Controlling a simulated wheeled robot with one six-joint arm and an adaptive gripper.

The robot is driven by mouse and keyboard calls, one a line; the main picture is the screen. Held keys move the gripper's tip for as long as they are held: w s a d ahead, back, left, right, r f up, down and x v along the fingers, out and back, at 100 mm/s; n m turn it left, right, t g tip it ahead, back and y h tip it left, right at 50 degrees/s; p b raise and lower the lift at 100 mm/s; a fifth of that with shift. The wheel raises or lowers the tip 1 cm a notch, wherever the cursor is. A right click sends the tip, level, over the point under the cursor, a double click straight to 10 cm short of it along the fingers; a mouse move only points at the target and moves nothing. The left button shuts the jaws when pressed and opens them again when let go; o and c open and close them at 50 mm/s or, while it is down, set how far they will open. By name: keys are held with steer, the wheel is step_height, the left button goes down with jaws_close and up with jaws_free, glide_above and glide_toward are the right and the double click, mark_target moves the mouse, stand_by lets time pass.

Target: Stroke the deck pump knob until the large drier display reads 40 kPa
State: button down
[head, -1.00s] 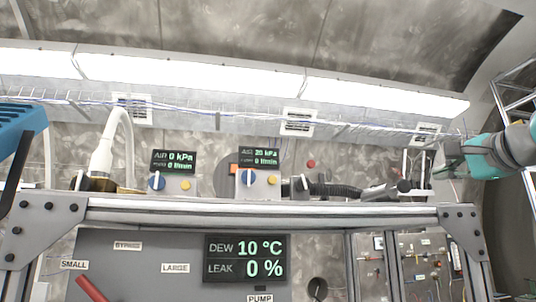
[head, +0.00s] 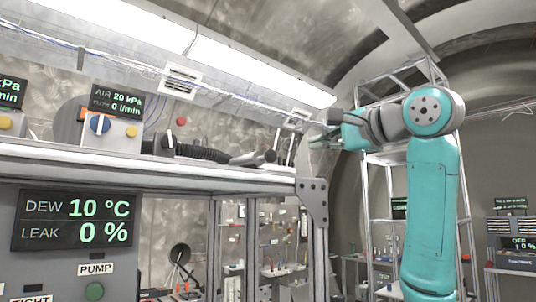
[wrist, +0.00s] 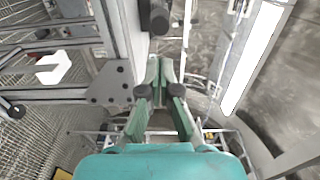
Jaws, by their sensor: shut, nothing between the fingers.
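The large drier display (head: 116,100) reads AIR 20 kPa and 0 l/min. A dark knob (wrist: 158,18) shows at the top of the wrist view. My gripper (head: 318,141) is shut and empty, to the right of and slightly above that cylinder, apart from it. Its teal fingers (wrist: 160,66) show in the wrist view.
A lower panel display (head: 75,220) reads DEW 10 °C and LEAK 0 %. A PUMP label sits above a green button (head: 94,291). The metal shelf (head: 200,178) ends at a corner plate (head: 313,200). A scaffold frame (head: 375,200) stands behind my arm.

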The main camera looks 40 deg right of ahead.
mark_target(271, 155)
steer(key=w, duration=1.4)
steer(key=shift+d, duration=0.1)
steer(key=shift+w, duration=0.15)
steer(key=shift+w, duration=1.65)
